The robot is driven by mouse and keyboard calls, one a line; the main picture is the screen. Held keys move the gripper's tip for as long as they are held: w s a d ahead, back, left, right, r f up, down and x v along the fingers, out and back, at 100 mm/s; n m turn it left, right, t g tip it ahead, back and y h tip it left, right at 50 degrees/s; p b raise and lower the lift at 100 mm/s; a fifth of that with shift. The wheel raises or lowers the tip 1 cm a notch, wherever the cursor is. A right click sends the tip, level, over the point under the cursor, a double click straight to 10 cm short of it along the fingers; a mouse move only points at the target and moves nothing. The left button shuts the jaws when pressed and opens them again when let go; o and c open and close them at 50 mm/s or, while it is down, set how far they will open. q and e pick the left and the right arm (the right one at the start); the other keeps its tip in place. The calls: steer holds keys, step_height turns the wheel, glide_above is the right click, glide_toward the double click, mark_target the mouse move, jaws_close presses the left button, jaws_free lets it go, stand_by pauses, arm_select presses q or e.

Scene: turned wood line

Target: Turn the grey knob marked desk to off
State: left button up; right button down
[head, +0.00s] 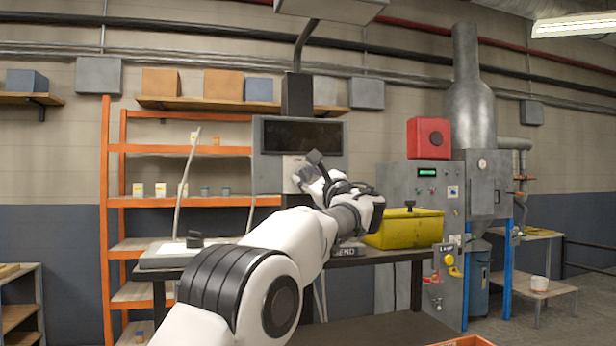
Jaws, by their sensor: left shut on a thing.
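My left gripper (308,174) is up against the lower front of the grey panel (268,172) below its dark screen (302,136). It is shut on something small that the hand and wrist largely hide. This fits the grey knob, but neither the knob's pointer nor a desk or off mark can be read. A pale label patch shows just left of the fingers. My right gripper is out of view.
A yellow box (404,228) stands on the dark bench right of my wrist. A grey machine (432,180) with a green display and a yellow knob (455,271) is farther right. Orange shelving (106,215) stands at left.

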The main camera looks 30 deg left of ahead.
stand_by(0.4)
arm_select(q)
steer(key=o, duration=1.1)
steer(key=shift+o, duration=0.2)
steer(key=v, duration=1.2)
